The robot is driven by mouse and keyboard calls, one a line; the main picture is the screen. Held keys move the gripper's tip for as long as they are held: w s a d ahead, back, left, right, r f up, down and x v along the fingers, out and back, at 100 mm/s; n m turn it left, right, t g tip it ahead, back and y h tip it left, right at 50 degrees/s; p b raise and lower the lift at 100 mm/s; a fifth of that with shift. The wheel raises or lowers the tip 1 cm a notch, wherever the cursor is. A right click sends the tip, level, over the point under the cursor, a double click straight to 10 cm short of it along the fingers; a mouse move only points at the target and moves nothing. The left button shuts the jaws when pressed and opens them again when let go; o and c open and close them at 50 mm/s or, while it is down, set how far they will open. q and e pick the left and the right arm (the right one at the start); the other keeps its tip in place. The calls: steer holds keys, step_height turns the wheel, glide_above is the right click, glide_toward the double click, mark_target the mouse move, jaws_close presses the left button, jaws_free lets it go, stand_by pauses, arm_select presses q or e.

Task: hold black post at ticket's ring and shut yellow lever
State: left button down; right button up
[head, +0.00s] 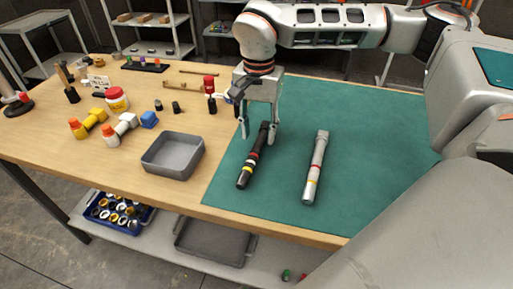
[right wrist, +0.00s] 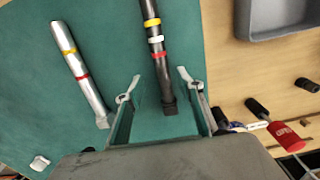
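The black post (head: 247,175) lies on the green mat (head: 360,130), with red, white and yellow rings along it. In the right wrist view the black post (right wrist: 163,75) points up the picture with its dark end between my fingers. My right gripper (head: 259,132) is open over that end, one finger on each side, apart from it; it also shows in the right wrist view (right wrist: 157,87). A small white card (head: 98,82), perhaps the ticket, stands at the back left, its print unreadable. I cannot make out a yellow lever. My left gripper is not in view.
A grey post (head: 317,165) with red and yellow rings lies right of the black one. A grey tray (head: 172,155) stands left of the mat. The mat's right side is clear.

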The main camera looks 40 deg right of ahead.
mark_target(257, 145)
steer(key=f, duration=0.3)
steer(key=f+b, duration=0.1)
steer(key=f, duration=0.1)
steer(key=shift+w+f, duration=0.15)
steer(key=shift+w, duration=0.15)
steer(key=shift+c, duration=0.5)
jaws_close()
